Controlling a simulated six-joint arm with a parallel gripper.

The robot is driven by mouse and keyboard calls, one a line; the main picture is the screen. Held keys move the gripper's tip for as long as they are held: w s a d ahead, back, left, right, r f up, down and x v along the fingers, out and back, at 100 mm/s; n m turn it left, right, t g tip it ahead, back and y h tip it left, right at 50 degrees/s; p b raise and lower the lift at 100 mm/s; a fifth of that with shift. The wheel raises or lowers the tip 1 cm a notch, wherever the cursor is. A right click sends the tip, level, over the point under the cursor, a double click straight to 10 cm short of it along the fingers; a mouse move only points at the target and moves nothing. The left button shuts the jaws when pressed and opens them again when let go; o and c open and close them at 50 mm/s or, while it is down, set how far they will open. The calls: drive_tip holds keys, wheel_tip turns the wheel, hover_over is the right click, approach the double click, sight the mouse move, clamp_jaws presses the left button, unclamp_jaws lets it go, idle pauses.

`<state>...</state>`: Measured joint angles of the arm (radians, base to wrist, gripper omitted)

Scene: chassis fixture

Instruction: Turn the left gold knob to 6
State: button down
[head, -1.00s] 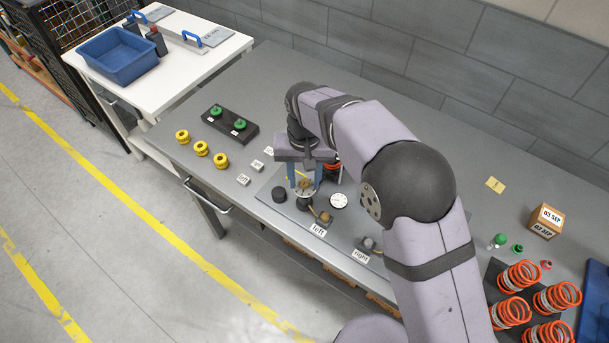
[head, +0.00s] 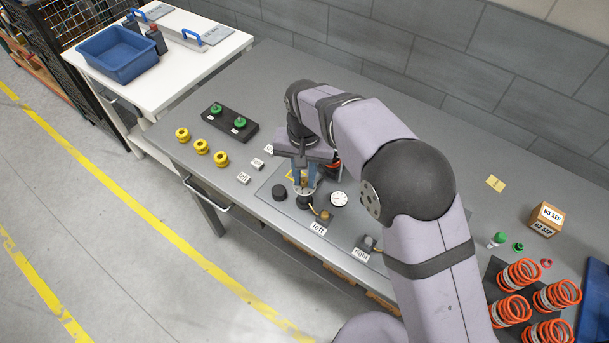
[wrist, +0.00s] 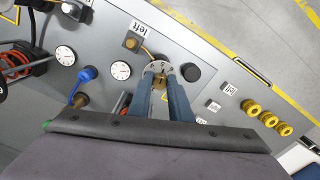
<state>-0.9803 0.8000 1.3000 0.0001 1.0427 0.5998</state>
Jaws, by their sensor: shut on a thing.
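The gold knob (wrist: 158,82) shows between my fingertips in the wrist view, with a pale numbered dial (wrist: 159,68) beside it. My gripper (head: 304,186) is shut on this knob; it also shows in the wrist view (wrist: 160,84), its blue fingers on either side. The dial numbers are too small to read, so I cannot tell the knob's setting. A label reading "left" (head: 319,228) lies in front, beside a small gold-topped block (head: 325,215). In the wrist view a thin yellow cable runs from that block towards the dial. The fingers hide part of the knob.
A white gauge (head: 339,199) and a black round cap (head: 279,192) stand close on either side. A "right" label (head: 361,255) is further right. Several yellow knobs (head: 201,147) and a black block with green knobs (head: 230,123) are to the left. Orange springs (head: 512,311) stand at right.

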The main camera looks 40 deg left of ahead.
sight(305, 180)
drive_tip(key=m, duration=0.5)
drive_tip(key=shift+a+r+m, duration=0.1)
drive_tip(key=shift+m, duration=0.2)
drive_tip(key=shift+w, duration=0.1)
idle(0.3)
drive_tip(key=c, duration=1.6)
unclamp_jaws()
drive_tip(key=shift+r+b, duration=1.35)
drive_tip(key=shift+r, duration=2.3)
